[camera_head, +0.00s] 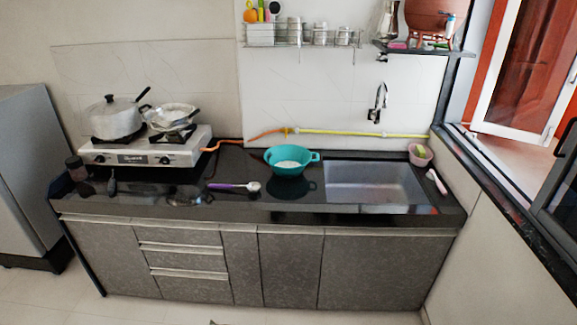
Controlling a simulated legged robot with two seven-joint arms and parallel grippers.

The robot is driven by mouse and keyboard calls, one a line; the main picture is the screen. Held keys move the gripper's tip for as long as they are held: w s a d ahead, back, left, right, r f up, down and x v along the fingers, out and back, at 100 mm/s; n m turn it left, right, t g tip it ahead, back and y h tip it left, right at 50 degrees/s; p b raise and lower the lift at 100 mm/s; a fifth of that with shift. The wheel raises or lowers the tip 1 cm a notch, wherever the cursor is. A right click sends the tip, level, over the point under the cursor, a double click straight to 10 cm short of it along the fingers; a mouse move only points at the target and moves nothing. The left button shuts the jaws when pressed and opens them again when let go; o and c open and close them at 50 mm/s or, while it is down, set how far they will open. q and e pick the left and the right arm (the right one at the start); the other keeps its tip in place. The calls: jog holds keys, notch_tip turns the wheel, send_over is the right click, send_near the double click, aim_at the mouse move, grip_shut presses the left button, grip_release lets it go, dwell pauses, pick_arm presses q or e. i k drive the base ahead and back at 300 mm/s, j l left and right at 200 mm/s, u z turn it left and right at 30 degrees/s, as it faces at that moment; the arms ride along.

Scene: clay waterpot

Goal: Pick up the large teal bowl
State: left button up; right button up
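The large teal bowl (290,168) stands upright on the black countertop (150,205), just left of the sink. It has a small handle on its right side, and its inside looks white or pale. Neither of my grippers shows in the head view, and nothing is touching the bowl.
A purple-handled spoon (234,187) lies left of the bowl. A gas stove (145,158) with a pot (113,118) and a pan (172,116) stands at the left. The sink (372,184) is at the right, with a pink cup (420,155) beyond. An orange and yellow hose (350,133) runs behind.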

aim_at(287, 160)
jog(key=i+j+z, duration=0.35)
jog(key=i, duration=0.4)
jog(key=i+j+z, duration=0.35)
jog(key=i, duration=0.4)
jog(key=i+j+z, duration=0.35)
jog(key=i+j, duration=0.3)
